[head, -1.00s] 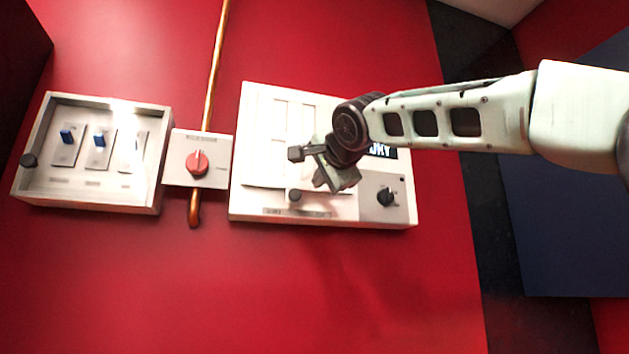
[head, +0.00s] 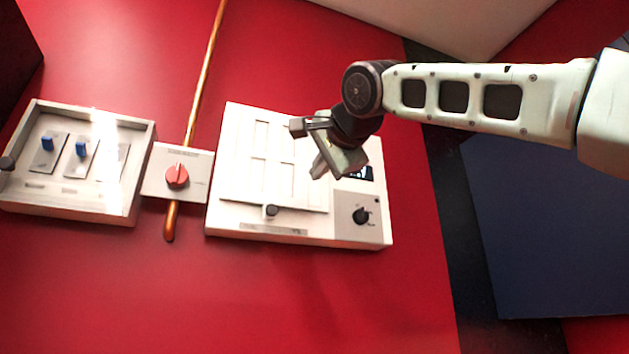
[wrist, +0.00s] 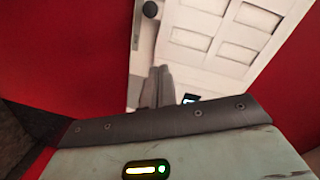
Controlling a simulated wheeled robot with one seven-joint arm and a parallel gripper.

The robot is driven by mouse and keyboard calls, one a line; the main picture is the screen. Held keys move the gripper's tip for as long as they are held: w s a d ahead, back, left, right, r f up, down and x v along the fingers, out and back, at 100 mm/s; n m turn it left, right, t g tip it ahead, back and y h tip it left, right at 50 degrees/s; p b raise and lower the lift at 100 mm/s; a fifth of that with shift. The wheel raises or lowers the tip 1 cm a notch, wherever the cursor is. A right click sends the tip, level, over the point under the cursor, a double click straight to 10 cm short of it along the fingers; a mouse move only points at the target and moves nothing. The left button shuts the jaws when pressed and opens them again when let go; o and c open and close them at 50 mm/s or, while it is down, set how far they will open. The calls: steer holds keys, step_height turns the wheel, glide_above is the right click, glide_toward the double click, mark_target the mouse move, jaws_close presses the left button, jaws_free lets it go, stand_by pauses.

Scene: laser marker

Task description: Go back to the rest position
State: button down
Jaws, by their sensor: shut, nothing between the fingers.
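My gripper (head: 328,166) is shut and empty in the head view, held in front of the white panel box (head: 285,236). My arm reaches in from the right and hides part of the box's upper right. In the wrist view my gripper's fingers (wrist: 157,88) are together, with the box's panelled door (wrist: 205,48) beyond them. I cannot tell the exact gap between the fingers and the box.
A black knob (head: 360,216) and a small display (head: 361,173) are on the box's right. Left of it are a red rotary switch (head: 177,175), a copper pipe (head: 207,75) and a grey switch box (head: 128,212) with blue switches. The red surface below is clear.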

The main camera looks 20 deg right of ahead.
steer(key=s+a+f+n+g+y, duration=0.1)
steer(key=a+f+n+g, duration=0.25)
steer(key=f, duration=0.75)
steer(key=a+f+n+g+y, duration=0.15)
steer(key=a+f+n, duration=0.3)
steer(key=f, duration=0.65)
steer(key=s+a+f+n+g, duration=0.1)
steer(key=a+f+n+g, duration=0.3)
steer(key=f, duration=0.8)
steer(key=s+f+n+g, duration=0.2)
steer(key=s+f, duration=0.2)
steer(key=f, duration=0.4)
steer(key=s+f+n+g, duration=0.1)
steer(key=s+f+n, duration=0.1)
steer(key=s+f, duration=0.45)
steer(key=s+d+f+n+g+h, duration=0.1)
steer(key=s+d+f+n+g, duration=0.1)
steer(key=s+f, duration=0.5)
steer(key=s+d+f+n+g+h, duration=0.1)
steer(key=s+d+f+n+g, duration=0.1)
steer(key=s+f, duration=0.4)
step_height(320, 180, down, 3)
steer(key=shift+s+d+f+n+g, duration=0.1)
steer(key=shift+s+d+n+g, duration=0.25)
steer(key=shift+d, duration=0.35)
